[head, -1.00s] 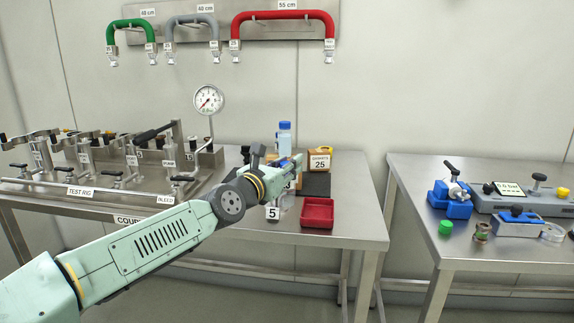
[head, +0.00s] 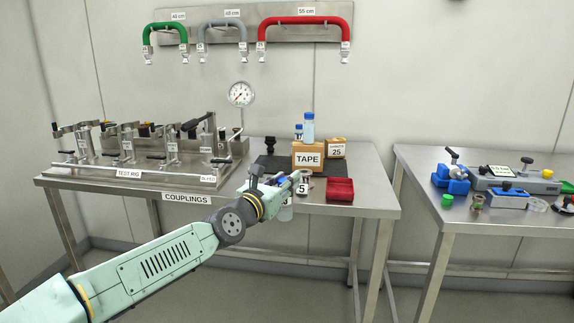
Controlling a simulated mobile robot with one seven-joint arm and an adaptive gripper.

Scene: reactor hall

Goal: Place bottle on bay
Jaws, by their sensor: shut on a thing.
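My gripper (head: 294,181) is in front of the right part of the steel bench, by its front edge. It is shut on a pale, see-through bottle (head: 286,212), whose lower part shows beneath the fingers; its top is mostly hidden by the gripper. A clear bottle with a blue cap (head: 308,128) stands upright on the TAPE box (head: 307,157). Another blue-topped bottle (head: 298,131) shows partly behind it. A tag marked 5 (head: 303,189) is just right of my gripper. I cannot tell which place is the bay; a dark mat (head: 262,166) lies behind my gripper.
A second bench (head: 425,168) with blue tools stands right, across a gap.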

